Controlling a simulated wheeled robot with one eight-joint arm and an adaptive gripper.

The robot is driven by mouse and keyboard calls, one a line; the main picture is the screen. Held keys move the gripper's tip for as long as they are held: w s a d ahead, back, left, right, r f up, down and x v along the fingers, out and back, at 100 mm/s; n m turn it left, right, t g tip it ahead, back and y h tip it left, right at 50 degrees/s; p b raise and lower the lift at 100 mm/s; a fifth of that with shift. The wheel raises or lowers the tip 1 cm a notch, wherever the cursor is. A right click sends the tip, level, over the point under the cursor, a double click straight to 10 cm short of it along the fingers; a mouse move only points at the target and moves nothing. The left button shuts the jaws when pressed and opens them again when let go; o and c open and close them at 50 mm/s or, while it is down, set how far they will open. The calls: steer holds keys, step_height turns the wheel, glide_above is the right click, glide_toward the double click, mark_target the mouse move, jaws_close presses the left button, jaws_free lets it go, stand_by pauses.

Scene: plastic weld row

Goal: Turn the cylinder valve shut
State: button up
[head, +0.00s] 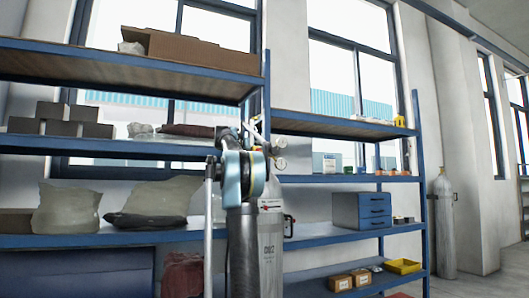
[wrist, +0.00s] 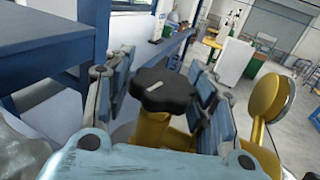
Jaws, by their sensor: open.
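The grey gas cylinder (head: 270,248) stands upright in front of the shelving in the head view, partly hidden by my arm. Its black lobed valve knob (wrist: 165,88) has a pale mark on top and sits on a brass-yellow valve body (wrist: 150,130) in the wrist view. My gripper (wrist: 162,95) is open, with one blue-padded finger on each side of the knob. A gap shows on the left; I cannot tell whether the right finger touches. In the head view, my gripper (head: 252,135) is at the cylinder's top, and the knob is hard to make out.
A round gauge (wrist: 268,98) sits close right of the right finger; gauges (head: 280,142) also show in the head view. Blue shelving (head: 330,236) with boxes and bags stands behind the cylinder. Another cylinder (head: 442,225) stands by the wall at right.

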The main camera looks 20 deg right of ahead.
steer(key=shift+x, duration=1.3)
steer(key=c, duration=0.9)
steer(key=shift+c, duration=0.6)
steer(key=shift+a, duration=0.2)
steer(key=shift+d, duration=0.1)
steer(key=shift+c, duration=0.2)
